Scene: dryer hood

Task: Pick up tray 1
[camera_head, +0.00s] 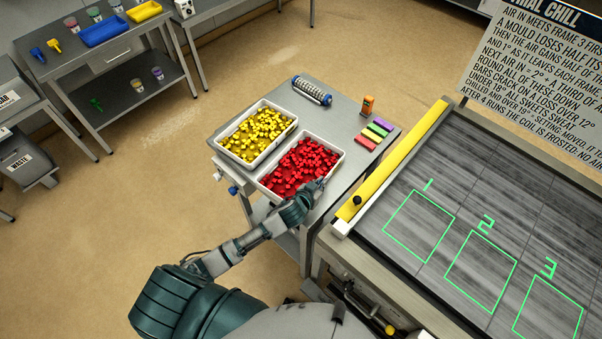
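Two white trays stand side by side on a grey metal table. One tray (223,155) is filled with yellow pieces (257,134). The other tray (265,184) is filled with red pieces (300,168) and lies nearer to me. I see no number on either tray. My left gripper (320,184) is at the near right edge of the red tray, close to its rim. Its fingers are small and partly hidden by the hand, so I cannot tell whether they touch the tray or how far they are open. My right gripper is out of view.
The table (345,110) also holds a striped cylinder (312,91), an orange bottle (368,105) and coloured blocks (374,134). At right, a panel with green squares marked 1, 2, 3 (419,226) has a yellow bar (395,160) along its edge. Floor is open at left.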

